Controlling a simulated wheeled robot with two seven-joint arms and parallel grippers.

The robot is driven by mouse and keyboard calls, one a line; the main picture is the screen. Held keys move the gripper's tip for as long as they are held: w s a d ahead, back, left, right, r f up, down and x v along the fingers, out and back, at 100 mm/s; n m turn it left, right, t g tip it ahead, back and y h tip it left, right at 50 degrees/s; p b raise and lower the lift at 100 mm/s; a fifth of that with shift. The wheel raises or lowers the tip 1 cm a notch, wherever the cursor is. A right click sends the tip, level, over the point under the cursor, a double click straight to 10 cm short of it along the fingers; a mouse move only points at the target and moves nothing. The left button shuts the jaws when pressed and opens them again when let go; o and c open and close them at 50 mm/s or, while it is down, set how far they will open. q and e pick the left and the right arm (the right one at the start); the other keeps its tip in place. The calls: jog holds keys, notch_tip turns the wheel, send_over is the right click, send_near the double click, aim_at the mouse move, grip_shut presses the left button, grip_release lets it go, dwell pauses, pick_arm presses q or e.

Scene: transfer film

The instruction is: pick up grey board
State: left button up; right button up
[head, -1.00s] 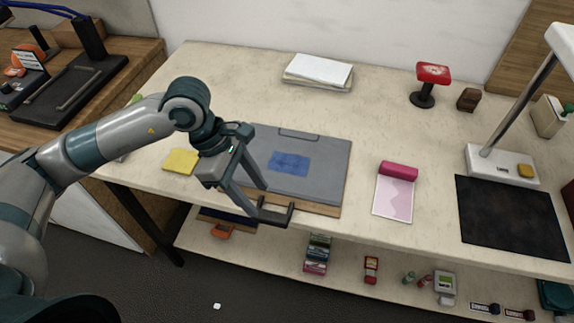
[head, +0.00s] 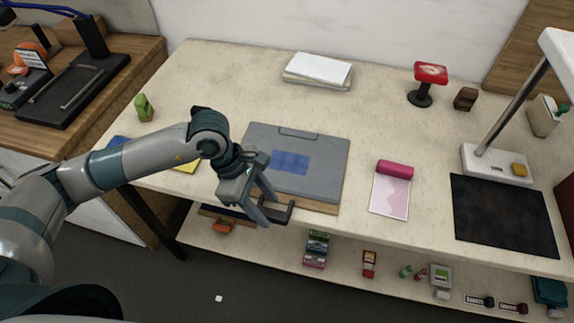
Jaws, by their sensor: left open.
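The grey board (head: 320,165) lies flat on a wooden board (head: 318,205) on the beige table. It has a clip at its far edge and a blue patch (head: 291,162) on it. My left gripper (head: 268,205) is open and empty at the near left corner of the boards, with its fingers pointing down and right. The gripper hides part of that corner. A dark bracket-shaped piece (head: 291,211) shows at the fingertips by the table's front edge. I cannot tell whether the fingers touch the board. My right gripper is not in view.
A pink roll with a sheet (head: 390,192) lies right of the board, and a black mat (head: 503,215) beyond it. A stack of paper (head: 318,71) lies at the back. A lower shelf (head: 340,262) holds small items.

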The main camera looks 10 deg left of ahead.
aim_at(271, 212)
pick_arm(q)
jog(key=shift+p+x, duration=0.65)
jog(key=shift+x, duration=1.05)
jog(key=shift+c, duration=0.6)
jog(key=shift+r, duration=0.1)
grip_shut()
